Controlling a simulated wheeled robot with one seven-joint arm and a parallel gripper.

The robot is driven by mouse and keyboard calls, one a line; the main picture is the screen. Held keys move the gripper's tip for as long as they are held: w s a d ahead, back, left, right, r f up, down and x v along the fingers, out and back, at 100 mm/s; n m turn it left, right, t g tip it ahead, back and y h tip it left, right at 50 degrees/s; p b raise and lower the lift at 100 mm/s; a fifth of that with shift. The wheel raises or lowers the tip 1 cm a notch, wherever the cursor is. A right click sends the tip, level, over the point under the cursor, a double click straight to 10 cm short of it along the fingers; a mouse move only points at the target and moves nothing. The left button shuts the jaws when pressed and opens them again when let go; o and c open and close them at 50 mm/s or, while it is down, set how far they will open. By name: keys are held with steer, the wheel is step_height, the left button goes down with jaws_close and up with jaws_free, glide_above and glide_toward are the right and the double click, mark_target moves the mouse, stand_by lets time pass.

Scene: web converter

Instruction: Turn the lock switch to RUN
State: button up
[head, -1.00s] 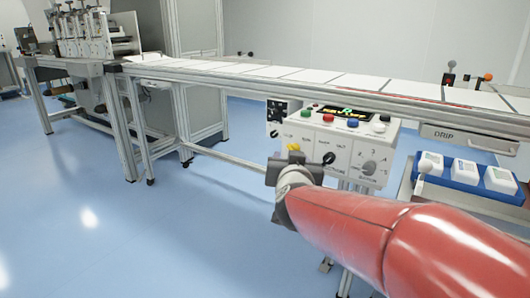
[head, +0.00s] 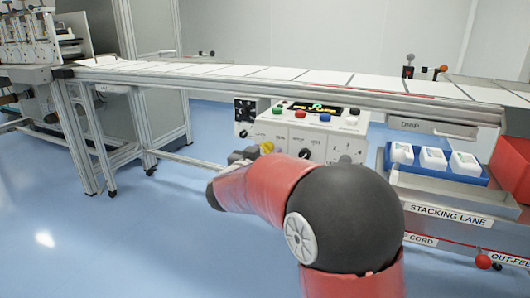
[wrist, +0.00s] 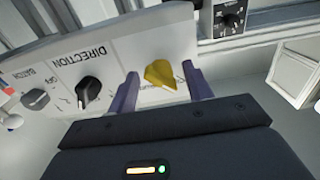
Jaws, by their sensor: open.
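A yellow switch knob (wrist: 168,73) sits on the white control panel (wrist: 128,45), which appears upside down in the wrist view. Its label is partly hidden, so I cannot read LOCK or RUN. My gripper (wrist: 160,78) is open, with one finger on either side of the knob; I cannot tell whether they touch it. In the head view the yellow knob (head: 267,147) shows at the panel's lower left, just beyond my gripper (head: 246,155). My red arm hides part of the panel's lower front.
A black DIRECTION knob (wrist: 88,91) is beside the yellow one. Coloured buttons (head: 299,114) line the panel top. The conveyor (head: 290,77) runs above and behind. A blue tray (head: 430,177) with white packs stands at right. The floor at left is clear.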

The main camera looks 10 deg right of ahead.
steer(key=shift+w+d, duration=0.25)
steer(key=shift+w, duration=0.05)
steer(key=c, duration=0.9)
steer(key=shift+c, duration=0.2)
